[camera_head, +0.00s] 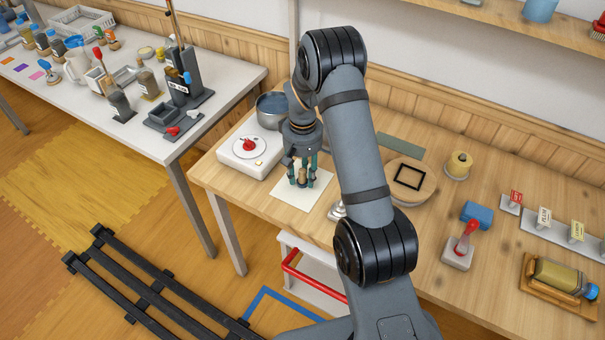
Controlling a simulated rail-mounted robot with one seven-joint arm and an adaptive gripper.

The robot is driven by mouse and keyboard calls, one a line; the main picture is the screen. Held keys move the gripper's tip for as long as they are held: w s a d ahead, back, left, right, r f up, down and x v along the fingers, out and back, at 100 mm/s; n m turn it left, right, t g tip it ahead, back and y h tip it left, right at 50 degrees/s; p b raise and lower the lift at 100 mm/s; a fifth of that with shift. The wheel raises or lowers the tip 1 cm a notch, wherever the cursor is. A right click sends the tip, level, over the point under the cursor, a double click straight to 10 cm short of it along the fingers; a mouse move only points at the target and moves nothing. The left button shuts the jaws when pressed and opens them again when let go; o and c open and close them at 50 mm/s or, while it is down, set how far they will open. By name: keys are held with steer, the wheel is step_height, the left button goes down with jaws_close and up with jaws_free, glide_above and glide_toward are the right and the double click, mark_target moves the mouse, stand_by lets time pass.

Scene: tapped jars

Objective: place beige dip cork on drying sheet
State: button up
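My gripper (302,181) points down over the white drying sheet (290,198), which lies flat on the wooden table. Its greenish fingers stand apart on either side of a small brownish-beige piece (302,177), which looks like the dip cork. The piece is partly hidden by the fingers. I cannot tell whether the fingers press on it, or whether it touches the sheet or hangs just above it.
A white scale (237,162) with a red-knobbed item and a metal pot (272,108) stand left of my gripper.

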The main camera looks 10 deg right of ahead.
mark_target(303, 171)
steer(key=shift+w+r, duration=0.1)
steer(key=shift+r, duration=0.45)
step_height(303, 171, up, 11)
steer(key=shift+r, duration=0.15)
